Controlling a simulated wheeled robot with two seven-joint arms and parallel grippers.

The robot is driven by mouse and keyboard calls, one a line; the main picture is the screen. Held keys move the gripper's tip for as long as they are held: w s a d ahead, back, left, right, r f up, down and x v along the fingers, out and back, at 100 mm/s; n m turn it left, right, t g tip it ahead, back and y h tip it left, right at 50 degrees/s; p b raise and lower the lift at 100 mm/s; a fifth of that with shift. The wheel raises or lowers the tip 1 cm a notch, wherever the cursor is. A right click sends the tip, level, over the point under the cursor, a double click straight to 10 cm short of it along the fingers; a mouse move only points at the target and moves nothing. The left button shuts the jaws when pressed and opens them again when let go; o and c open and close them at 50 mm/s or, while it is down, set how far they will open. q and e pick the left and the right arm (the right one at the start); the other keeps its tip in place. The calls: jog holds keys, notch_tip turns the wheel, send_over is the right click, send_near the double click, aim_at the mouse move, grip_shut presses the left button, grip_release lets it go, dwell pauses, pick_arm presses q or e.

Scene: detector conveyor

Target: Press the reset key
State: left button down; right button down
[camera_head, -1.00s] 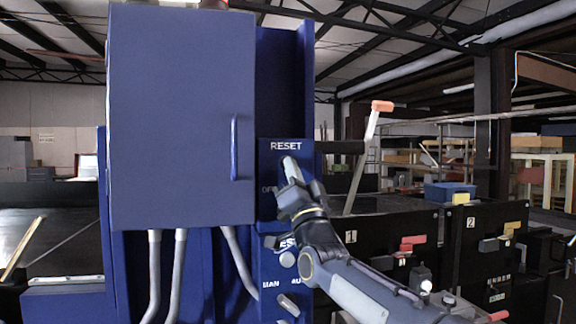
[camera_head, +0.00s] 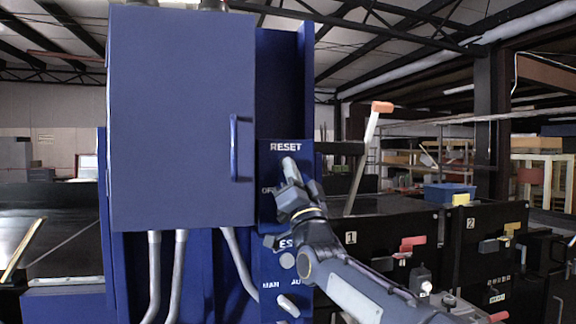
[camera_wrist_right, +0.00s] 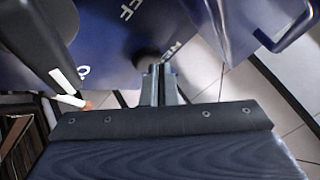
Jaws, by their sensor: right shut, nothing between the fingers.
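The blue control panel (camera_head: 309,160) carries a white RESET label (camera_head: 286,147) near its top. My right gripper (camera_head: 290,166) is shut and empty, its fingertips just below that label. In the right wrist view, the closed fingers (camera_wrist_right: 158,70) point at the panel (camera_wrist_right: 110,62), close to a dark round part (camera_wrist_right: 148,57) beside the RESET lettering (camera_wrist_right: 171,49). This may be the reset key. The head view hides it behind the gripper. I cannot tell whether the fingertips touch it. My left gripper is not in view.
A large blue cabinet (camera_head: 180,120) with a vertical handle (camera_head: 234,147) stands left of the panel. A knob (camera_head: 288,259) and a selector (camera_head: 288,305) sit lower on the panel. A lever with an orange tip (camera_head: 382,107) rises on the right, near numbered black boxes (camera_head: 395,247).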

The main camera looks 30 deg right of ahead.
dwell(0.4)
jog(key=shift+s+a+b, duration=0.25)
jog(key=shift+s+b, duration=0.55)
jog(key=shift+b, duration=0.05)
jog(key=shift+f, duration=0.1)
jog(key=s+b, duration=0.1)
jog(key=s, duration=0.1)
jog(key=s+a+b, duration=0.1)
jog(key=s+b, duration=0.1)
jog(key=shift+s, duration=0.4)
